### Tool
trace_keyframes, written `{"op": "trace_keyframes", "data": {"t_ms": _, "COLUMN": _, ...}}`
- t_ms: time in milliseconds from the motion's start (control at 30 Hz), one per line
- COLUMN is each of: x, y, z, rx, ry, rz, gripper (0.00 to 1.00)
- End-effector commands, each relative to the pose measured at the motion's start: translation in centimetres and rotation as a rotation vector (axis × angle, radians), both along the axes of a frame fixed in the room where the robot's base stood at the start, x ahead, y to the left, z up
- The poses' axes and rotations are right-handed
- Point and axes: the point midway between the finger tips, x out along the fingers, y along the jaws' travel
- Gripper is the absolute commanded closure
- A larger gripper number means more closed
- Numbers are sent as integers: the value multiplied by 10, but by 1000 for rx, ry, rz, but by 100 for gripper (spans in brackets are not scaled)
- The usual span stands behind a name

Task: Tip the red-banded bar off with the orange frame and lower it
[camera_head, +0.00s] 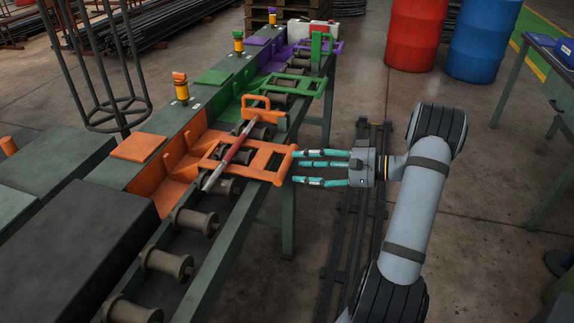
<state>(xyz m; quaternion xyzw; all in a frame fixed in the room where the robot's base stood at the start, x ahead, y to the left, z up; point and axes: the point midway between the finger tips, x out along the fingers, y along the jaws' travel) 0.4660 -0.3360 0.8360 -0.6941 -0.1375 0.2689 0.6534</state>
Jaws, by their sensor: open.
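My gripper (297,168) has teal fingers and is open. Its fingertips are at the frame's right end; whether they touch it I cannot tell. The bar's underside is hidden.
A green frame (298,85) and a purple frame (330,45) stand farther along the bench. Spool-shaped rollers (166,262) line the near part. Red (414,34) and blue (481,40) drums stand at the back right. The floor right of my arm is mostly clear.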

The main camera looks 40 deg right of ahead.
Motion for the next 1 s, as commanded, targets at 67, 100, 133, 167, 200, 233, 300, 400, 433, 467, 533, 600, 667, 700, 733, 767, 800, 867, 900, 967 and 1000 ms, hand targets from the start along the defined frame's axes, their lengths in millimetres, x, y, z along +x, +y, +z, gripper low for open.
{"op": "trace_keyframes", "data": {"t_ms": 67, "x": 13, "y": 9, "z": -3, "rx": 1, "ry": 1, "rz": 3, "gripper": 54}}
{"op": "trace_keyframes", "data": {"t_ms": 100, "x": 18, "y": 13, "z": -4, "rx": 1, "ry": 1, "rz": 3, "gripper": 54}}
{"op": "trace_keyframes", "data": {"t_ms": 133, "x": 22, "y": 15, "z": -5, "rx": 1, "ry": 1, "rz": 2, "gripper": 54}}
{"op": "trace_keyframes", "data": {"t_ms": 167, "x": 25, "y": 18, "z": -6, "rx": 1, "ry": 2, "rz": 3, "gripper": 54}}
{"op": "trace_keyframes", "data": {"t_ms": 200, "x": 29, "y": 20, "z": -7, "rx": 2, "ry": 1, "rz": 2, "gripper": 54}}
{"op": "trace_keyframes", "data": {"t_ms": 233, "x": 32, "y": 22, "z": -7, "rx": 2, "ry": 1, "rz": 2, "gripper": 54}}
{"op": "trace_keyframes", "data": {"t_ms": 300, "x": 37, "y": 25, "z": -9, "rx": 1, "ry": 2, "rz": 0, "gripper": 54}}
{"op": "trace_keyframes", "data": {"t_ms": 400, "x": 41, "y": 28, "z": -10, "rx": 1, "ry": 2, "rz": 0, "gripper": 54}}
{"op": "trace_keyframes", "data": {"t_ms": 433, "x": 42, "y": 28, "z": -10, "rx": 1, "ry": 2, "rz": 0, "gripper": 54}}
{"op": "trace_keyframes", "data": {"t_ms": 467, "x": 42, "y": 28, "z": -11, "rx": 1, "ry": 2, "rz": 0, "gripper": 54}}
{"op": "trace_keyframes", "data": {"t_ms": 533, "x": 43, "y": 28, "z": -11, "rx": 1, "ry": 2, "rz": -1, "gripper": 54}}
{"op": "trace_keyframes", "data": {"t_ms": 600, "x": 43, "y": 28, "z": -11, "rx": 1, "ry": 2, "rz": -1, "gripper": 54}}
{"op": "trace_keyframes", "data": {"t_ms": 667, "x": 43, "y": 28, "z": -11, "rx": 1, "ry": 2, "rz": 0, "gripper": 54}}
{"op": "trace_keyframes", "data": {"t_ms": 700, "x": 42, "y": 28, "z": -11, "rx": 1, "ry": 2, "rz": -1, "gripper": 56}}
{"op": "trace_keyframes", "data": {"t_ms": 733, "x": 42, "y": 28, "z": -11, "rx": 1, "ry": 2, "rz": -1, "gripper": 57}}
{"op": "trace_keyframes", "data": {"t_ms": 767, "x": 42, "y": 28, "z": -11, "rx": 1, "ry": 2, "rz": -1, "gripper": 59}}
{"op": "trace_keyframes", "data": {"t_ms": 800, "x": 42, "y": 28, "z": -11, "rx": 1, "ry": 2, "rz": -1, "gripper": 62}}
{"op": "trace_keyframes", "data": {"t_ms": 867, "x": 42, "y": 28, "z": -11, "rx": 1, "ry": 2, "rz": -1, "gripper": 65}}
{"op": "trace_keyframes", "data": {"t_ms": 900, "x": 42, "y": 28, "z": -11, "rx": 1, "ry": 2, "rz": -1, "gripper": 67}}
{"op": "trace_keyframes", "data": {"t_ms": 967, "x": 42, "y": 28, "z": -11, "rx": 1, "ry": 2, "rz": -1, "gripper": 71}}
{"op": "trace_keyframes", "data": {"t_ms": 1000, "x": 42, "y": 28, "z": -11, "rx": 1, "ry": 2, "rz": -1, "gripper": 73}}
